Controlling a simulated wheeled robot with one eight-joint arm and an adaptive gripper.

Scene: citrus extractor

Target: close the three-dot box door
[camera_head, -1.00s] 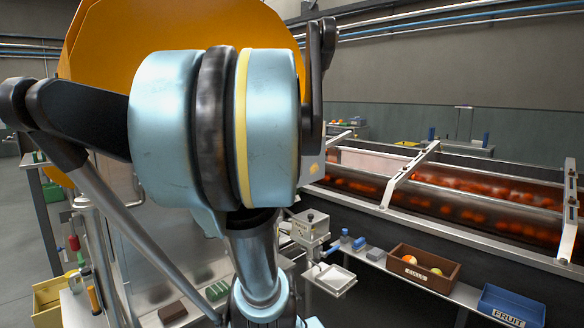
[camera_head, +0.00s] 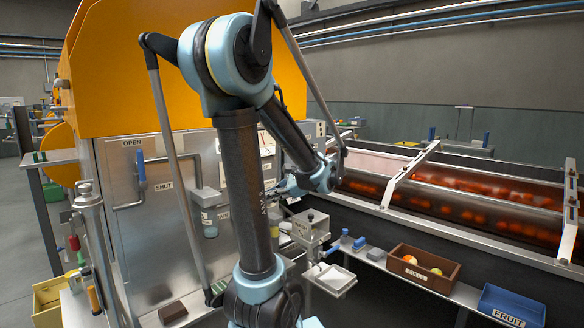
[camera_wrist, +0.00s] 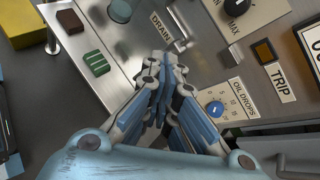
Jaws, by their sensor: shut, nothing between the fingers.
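I cannot make out a door marked with three dots in either view. A small grey box (camera_head: 311,226) with a dark knob on top stands right of my arm in the head view, but no dots can be read on it. My gripper (camera_wrist: 165,62) is shut and empty in the wrist view, in front of the steel machine panel (camera_wrist: 135,40). In the head view my gripper (camera_head: 272,194) is small and partly lost against the panel behind my arm. A grey ledge or box edge (camera_wrist: 285,130) shows at the lower right of the wrist view, cut off by the frame.
The panel carries an OIL DROPS dial (camera_wrist: 215,109), a TRIP button (camera_wrist: 263,51) and a dark knob (camera_wrist: 236,5). A white tray (camera_head: 335,280), brown crate (camera_head: 424,278) and blue FRUIT bin (camera_head: 512,305) stand right. A brown block (camera_head: 172,312) lies front left.

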